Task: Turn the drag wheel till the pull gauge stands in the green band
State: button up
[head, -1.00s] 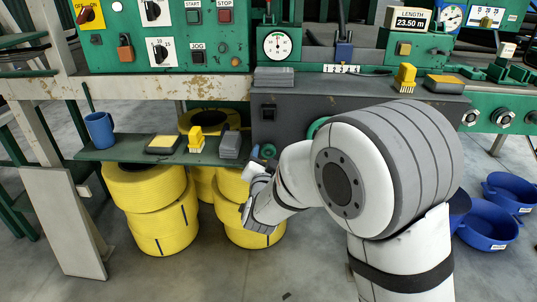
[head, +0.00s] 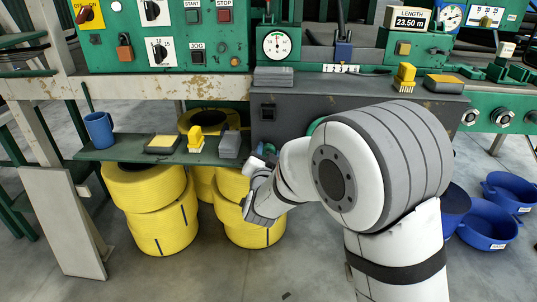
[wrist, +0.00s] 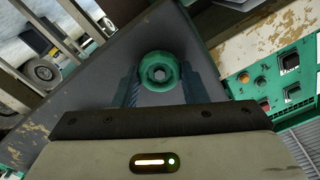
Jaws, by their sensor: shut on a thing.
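The drag wheel, a small green round wheel with a pale hub (wrist: 160,74), sits on a dark grey panel in the wrist view. My gripper (wrist: 160,88) is shut on it, with one blue-grey finger on each side. In the head view my gripper (head: 264,158) is low in front of the dark machine front, its fingertips small and partly hidden. A green rim (head: 316,125) shows behind my arm; I cannot tell if it is the same wheel. The pull gauge appears to be the white dial (head: 278,44); its needle stands near the top, too small to read against the green band.
A green shelf (head: 120,154) with a blue mug (head: 99,129), a yellow-topped pad and blocks lies left of my gripper. Yellow hose coils (head: 155,210) stand beneath. The green control panel (head: 165,40) is above. Blue bowls (head: 487,224) stand on the floor at right.

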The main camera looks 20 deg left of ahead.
jog(key=shift+n+b, duration=0.5)
jog(key=shift+n, duration=0.5)
jog(key=o, duration=1)
jog(key=shift+c, duration=0.2)
jog(key=v, duration=0.7)
jog(key=shift+s, duration=0.35)
jog(key=shift+d, duration=0.1)
